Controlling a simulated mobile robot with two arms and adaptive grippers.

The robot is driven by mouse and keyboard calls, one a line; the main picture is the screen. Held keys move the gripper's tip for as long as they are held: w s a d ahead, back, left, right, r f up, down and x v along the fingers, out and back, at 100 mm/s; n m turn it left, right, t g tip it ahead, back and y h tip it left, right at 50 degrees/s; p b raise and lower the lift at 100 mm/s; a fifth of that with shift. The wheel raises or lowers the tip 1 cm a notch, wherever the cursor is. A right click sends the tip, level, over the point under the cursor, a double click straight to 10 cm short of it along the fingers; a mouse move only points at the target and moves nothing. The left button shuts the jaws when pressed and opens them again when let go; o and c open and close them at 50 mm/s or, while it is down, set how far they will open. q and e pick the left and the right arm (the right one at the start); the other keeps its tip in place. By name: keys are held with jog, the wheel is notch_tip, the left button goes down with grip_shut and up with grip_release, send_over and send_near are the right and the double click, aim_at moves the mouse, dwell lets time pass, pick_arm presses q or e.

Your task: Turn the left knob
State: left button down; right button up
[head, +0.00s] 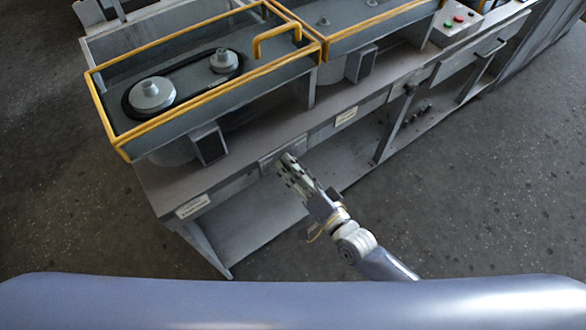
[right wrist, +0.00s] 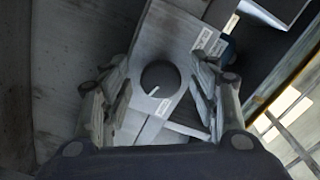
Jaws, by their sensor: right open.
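A round dark knob (right wrist: 160,80) with a white pointer line shows in the right wrist view, on a grey panel (right wrist: 150,40). My right gripper (right wrist: 158,72) is open, with one finger on each side of the knob and a gap visible on both sides. In the head view my right gripper (head: 290,166) reaches the front panel of the grey bench (head: 237,186), and the knob is hidden there by the gripper. I cannot tell how far the fingertips stand from the panel. My left gripper is not in view.
A yellow-framed housing with a belt and two pulleys (head: 152,95) sits on the bench. A control box (head: 457,22) with red and green buttons stands further right. White labels (head: 193,206) mark the bench front. The floor before the bench (head: 480,190) is clear.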

jog(key=shift+s, duration=0.1)
jog(key=v, duration=1.2)
jog(key=s+d+f+n+g+h, duration=0.2)
jog(key=d+f+g+h, duration=0.3)
jog(key=f, duration=0.9)
jog(key=s+d+f+n+h, duration=0.15)
jog(key=d+f, duration=0.55)
jog(key=f, duration=0.7)
jog(key=s+d+f+n+g+h, duration=0.1)
jog(key=s+f+g, duration=0.2)
jog(key=s+f, duration=0.2)
jog(key=s+d+f+n+g+h, duration=0.1)
jog(key=s+f, duration=0.4)
jog(key=s, duration=0.7)
jog(key=s+d+f+n+g+h, duration=0.2)
jog(key=s+f+g, duration=0.2)
jog(key=s+f, duration=0.2)
jog(key=shift+s+d+g, duration=0.25)
jog(key=shift+s+g, duration=0.05)
jog(key=shift+s, duration=0.9)
jog(key=shift+f, duration=0.15)
